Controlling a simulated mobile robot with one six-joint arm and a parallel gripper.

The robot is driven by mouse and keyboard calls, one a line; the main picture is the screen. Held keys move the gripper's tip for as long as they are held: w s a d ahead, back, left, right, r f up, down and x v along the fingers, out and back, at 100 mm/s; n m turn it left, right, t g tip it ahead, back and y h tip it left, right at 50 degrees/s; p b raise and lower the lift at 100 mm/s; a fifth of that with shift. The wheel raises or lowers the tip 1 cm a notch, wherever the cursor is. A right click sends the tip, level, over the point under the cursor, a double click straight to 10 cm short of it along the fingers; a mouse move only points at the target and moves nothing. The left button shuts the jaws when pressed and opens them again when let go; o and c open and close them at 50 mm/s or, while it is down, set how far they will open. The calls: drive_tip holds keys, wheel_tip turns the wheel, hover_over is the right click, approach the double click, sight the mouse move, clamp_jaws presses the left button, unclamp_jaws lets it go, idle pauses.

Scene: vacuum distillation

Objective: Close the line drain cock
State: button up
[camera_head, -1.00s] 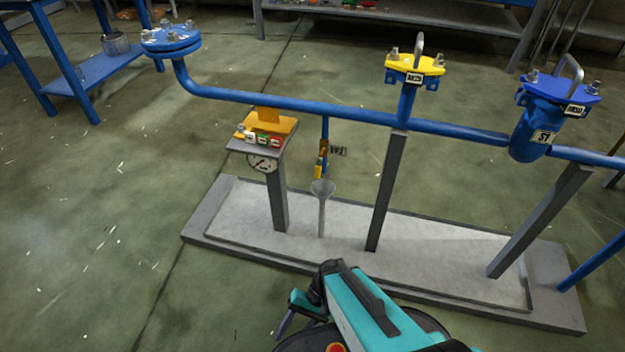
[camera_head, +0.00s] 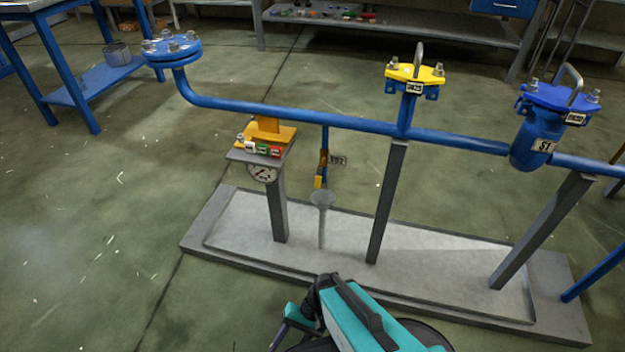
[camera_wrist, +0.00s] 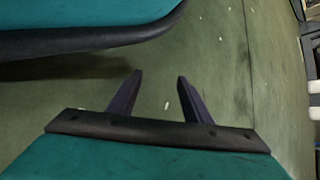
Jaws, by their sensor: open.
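The line drain cock (camera_head: 321,166) is a small brass-coloured valve with a yellow handle (camera_head: 318,182). It hangs on a thin blue pipe below the long blue line in the head view, beside a small tag (camera_head: 338,160). The yellow handle points downward, roughly along the pipe. A grey funnel (camera_head: 322,198) stands right under it. My gripper (camera_wrist: 157,90) shows in the wrist view with its two dark fingers apart and nothing between them, above the bare green floor. In the head view my arm is low at the front, apart from the cock.
The blue line (camera_head: 270,112) runs across above a grey tray (camera_head: 225,225) with grey posts (camera_head: 388,200). A gauge (camera_head: 262,173) and an orange stand (camera_head: 268,135) are left of the cock. Yellow (camera_head: 415,73) and blue (camera_head: 560,96) lids sit at right.

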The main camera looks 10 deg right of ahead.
drive_tip(key=shift+d+r+p, duration=0.1)
drive_tip(key=shift+r+p, duration=0.25)
clamp_jaws()
drive_tip(key=s+d+r+n+h+p, duration=0.1)
drive_tip(key=d+r+p, duration=0.4)
drive_tip(key=r+p, duration=1.1)
drive_tip(key=s+d+r+n+h+p, duration=0.1)
drive_tip(key=d+r+h+p, duration=0.3)
drive_tip(key=r+p, duration=1.3)
drive_tip(key=s+d+r+n+h+p, duration=0.1)
drive_tip(key=d+r+p, duration=0.5)
drive_tip(key=r+p, duration=1)
drive_tip(key=h+p, duration=0.1)
drive_tip(key=p, duration=0.5)
drive_tip(key=shift+s+d+r+n+g+h, duration=0.15)
drive_tip(key=shift+d+n+g+h, duration=0.15)
drive_tip(key=shift+d+h, duration=0.1)
